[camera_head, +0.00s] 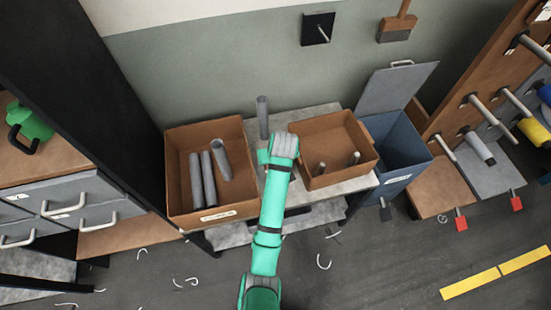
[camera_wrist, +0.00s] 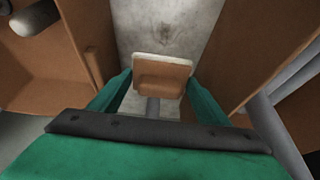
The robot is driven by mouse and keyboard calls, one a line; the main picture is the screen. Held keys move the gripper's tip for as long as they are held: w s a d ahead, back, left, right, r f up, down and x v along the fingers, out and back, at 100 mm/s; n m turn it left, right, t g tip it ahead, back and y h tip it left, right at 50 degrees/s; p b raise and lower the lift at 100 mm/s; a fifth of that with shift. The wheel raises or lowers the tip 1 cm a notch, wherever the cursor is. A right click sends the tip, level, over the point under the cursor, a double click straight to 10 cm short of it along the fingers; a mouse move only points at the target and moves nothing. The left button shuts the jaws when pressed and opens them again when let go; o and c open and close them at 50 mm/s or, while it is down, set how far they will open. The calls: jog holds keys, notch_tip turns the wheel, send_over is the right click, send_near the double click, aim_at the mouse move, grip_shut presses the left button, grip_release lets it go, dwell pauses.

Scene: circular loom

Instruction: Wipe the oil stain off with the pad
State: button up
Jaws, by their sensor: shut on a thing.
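My gripper (camera_head: 280,150) is over the grey bench top (camera_head: 317,113), between two brown open boxes. In the wrist view its green fingers (camera_wrist: 160,85) are shut on the pad (camera_wrist: 162,75), a brown block with a pale edge, held between the fingertips. I cannot tell whether the pad touches the bench top. I cannot tell whether that is the oil stain. My gripper and arm hide the pad and the bench under them in the head view.
The left box (camera_head: 240,132) holds several grey tubes. The right box (camera_head: 358,122) holds two short pegs. A grey tube (camera_head: 262,115) stands upright behind my gripper. A blue-grey bin (camera_head: 400,155) with a raised lid stands at the right. Box walls closely flank my gripper.

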jog(key=shift+w, duration=0.25)
jog(key=shift+d, duration=0.15)
jog(key=shift+s+d, duration=0.1)
jog(key=shift+d, duration=0.05)
jog(key=shift+a+f+g, duration=0.2)
jog(key=shift+a+g, duration=0.1)
jog(key=shift+a, duration=0.15)
jog(key=shift+s+a+f+g, duration=0.1)
jog(key=shift+f+g, duration=0.1)
jog(key=shift+g, duration=0.1)
jog(key=shift+f+h, duration=0.15)
jog(key=shift+h, duration=0.15)
jog(key=shift+s+d, duration=0.1)
jog(key=shift+d, duration=0.15)
